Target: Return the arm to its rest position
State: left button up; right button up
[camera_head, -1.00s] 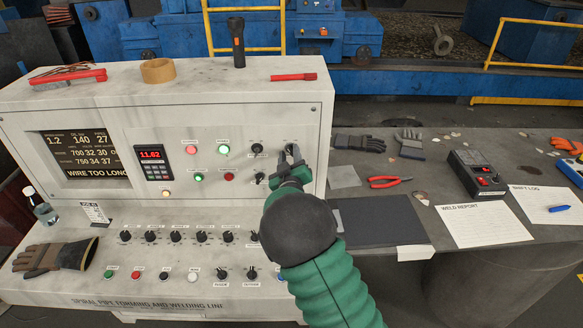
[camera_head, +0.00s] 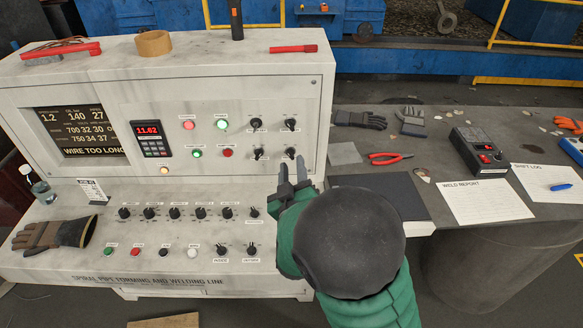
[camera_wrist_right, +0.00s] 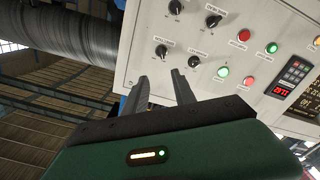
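My right gripper (camera_head: 292,172) is at the right side of the pale control console (camera_head: 70,191), in front of its upright panel. Its two grey fingers are apart with nothing between them. In the right wrist view the open fingers (camera_wrist_right: 160,80) point toward the panel, below the lower pair of black knobs. The lower right knob (camera_head: 290,153) shows just above the fingertips in the head view, with no visible grip on it. My green right forearm comes in from the bottom. My left gripper is not in view.
A dark table (camera_head: 440,145) to the right holds red pliers (camera_head: 390,158), a black box with red switches (camera_head: 480,150), gloves and papers. A work glove (camera_head: 55,234) lies on the console's left ledge. A screen (camera_head: 85,131) reads "WIRE TOO LONG".

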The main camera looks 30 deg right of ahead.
jog(key=s+a+f+g+y, duration=0.3)
jog(key=a+f+g+y, duration=0.15)
jog(key=a+f, duration=0.2)
jog(key=s+a+f+g+y, duration=0.3)
jog(key=s+a+f+y, duration=0.15)
jog(key=f, duration=0.35)
jog(key=s+a+f+g, duration=0.1)
jog(key=s+g, duration=0.4)
jog(key=s, duration=0.5)
jog(key=shift+a+f+y, duration=0.3)
jog(key=shift+a+f, duration=0.05)
jog(key=shift+f, duration=0.55)
